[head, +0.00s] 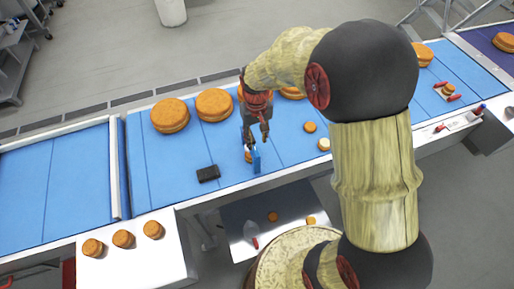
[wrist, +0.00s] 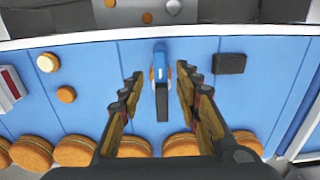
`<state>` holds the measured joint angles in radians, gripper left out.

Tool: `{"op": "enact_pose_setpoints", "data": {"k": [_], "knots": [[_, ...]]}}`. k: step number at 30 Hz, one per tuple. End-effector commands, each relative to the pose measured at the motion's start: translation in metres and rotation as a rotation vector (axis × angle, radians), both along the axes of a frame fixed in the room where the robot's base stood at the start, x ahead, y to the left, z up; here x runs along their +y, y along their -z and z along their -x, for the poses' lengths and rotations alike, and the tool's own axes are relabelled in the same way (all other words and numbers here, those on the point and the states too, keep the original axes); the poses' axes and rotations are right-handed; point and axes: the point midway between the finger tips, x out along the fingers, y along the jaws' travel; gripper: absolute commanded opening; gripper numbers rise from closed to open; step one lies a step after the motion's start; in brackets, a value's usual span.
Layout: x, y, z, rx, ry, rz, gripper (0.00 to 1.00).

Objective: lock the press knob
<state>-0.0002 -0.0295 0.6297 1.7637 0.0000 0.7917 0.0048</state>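A small blue upright device (head: 256,158), which seems to be the press, stands on the blue belt with an orange-brown round beside or under it. In the wrist view the device (wrist: 159,62) shows a black bar (wrist: 162,102) pointing toward my gripper, with orange showing at its sides. I cannot tell which part is the knob. My gripper (head: 257,141) points down over the device. In the wrist view my gripper (wrist: 161,76) has its fingers apart, one on each side of the device, with gaps visible. Contact in depth is unclear.
A black block (head: 208,173) lies left of the device on the belt (head: 285,172). Large rounds (head: 170,115) line the belt's far side. Small rounds (head: 310,127) lie to the right. A white table (head: 128,262) with 3 rounds stands at the front left.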

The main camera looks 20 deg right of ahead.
Motion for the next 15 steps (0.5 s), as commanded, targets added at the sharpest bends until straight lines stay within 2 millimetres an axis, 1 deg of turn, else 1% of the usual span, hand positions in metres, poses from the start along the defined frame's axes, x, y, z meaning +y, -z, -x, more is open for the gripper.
{"op": "enact_pose_setpoints", "data": {"k": [1, 5, 12, 15], "knots": [[0.000, 0.001, -0.004, -0.010, 0.000, 0.000, 0.33], [0.000, 0.014, -0.003, -0.011, 0.001, 0.000, 0.33], [0.000, 0.051, -0.002, -0.010, 0.001, 0.000, 0.33], [0.000, 0.063, -0.003, -0.012, 0.001, 0.000, 0.33]]}}
